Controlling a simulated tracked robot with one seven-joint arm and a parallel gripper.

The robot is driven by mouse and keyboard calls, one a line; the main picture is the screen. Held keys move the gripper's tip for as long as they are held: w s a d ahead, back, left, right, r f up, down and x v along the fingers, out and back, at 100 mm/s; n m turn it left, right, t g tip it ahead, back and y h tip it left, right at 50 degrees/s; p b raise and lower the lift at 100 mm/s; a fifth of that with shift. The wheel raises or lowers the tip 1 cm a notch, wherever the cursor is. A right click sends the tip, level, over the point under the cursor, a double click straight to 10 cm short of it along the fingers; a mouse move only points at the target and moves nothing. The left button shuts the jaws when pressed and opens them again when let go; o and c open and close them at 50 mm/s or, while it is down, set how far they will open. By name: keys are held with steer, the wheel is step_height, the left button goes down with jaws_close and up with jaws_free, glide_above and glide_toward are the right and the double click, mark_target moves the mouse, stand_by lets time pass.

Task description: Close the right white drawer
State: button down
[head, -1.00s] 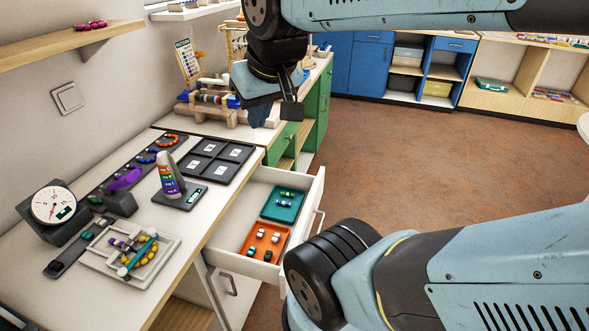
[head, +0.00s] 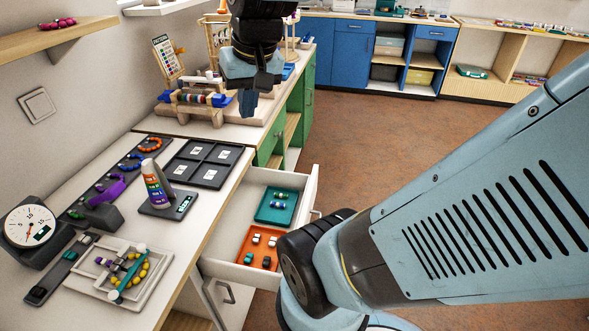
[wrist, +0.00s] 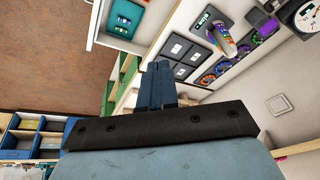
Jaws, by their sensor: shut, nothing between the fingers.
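The right white drawer (head: 309,192) stands pulled open from the white counter in the head view. It holds a teal tray (head: 268,217) and an orange tray (head: 245,257), each with small beads. My arm hides its near front corner. The drawer also shows upside down at the top of the wrist view (wrist: 120,44). My gripper (head: 247,102) is shut and empty, pointing down. In the head view it appears above the far end of the counter, beyond the drawer and apart from it. Its closed fingers (wrist: 157,70) also show in the wrist view.
The counter holds a dial gauge (head: 30,226), a white bead board (head: 150,285), a bottle (head: 156,184) and a black sorting tray (head: 213,180). A wooden bead rack (head: 195,112) stands behind, close to my gripper. Brown floor (head: 350,140) is free right of the drawer.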

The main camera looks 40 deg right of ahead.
steer(key=w+d+f+m+g+y, duration=0.1)
steer(key=w+d+f+m+y, duration=0.25)
steer(key=d+f, duration=0.4)
steer(key=w+d+f+m+g+y, duration=0.1)
steer(key=w+d+f+m+y, duration=0.2)
steer(key=d+f+m, duration=0.4)
steer(key=w+d+f+m+g+y, duration=0.1)
steer(key=w+d+f+m+y, duration=0.2)
steer(key=d+f, duration=0.45)
steer(key=s+d+f+m+t+y, duration=0.1)
steer(key=s+d+f+m+t, duration=0.3)
steer(key=d+f, duration=0.3)
steer(key=s+d+f+m+t, duration=0.3)
steer(key=d+f+m+t, duration=0.15)
steer(key=f, duration=0.45)
steer(key=s+d+f+m+t+y, duration=0.1)
steer(key=s+d+f+m+t, duration=0.35)
steer(key=d+f, duration=0.3)
steer(key=x, duration=1.4)
steer(key=shift+a+f, duration=0.3)
steer(key=shift+f, duration=0.05)
steer(key=shift+w+n, duration=0.15)
steer(key=shift+n, duration=0.1)
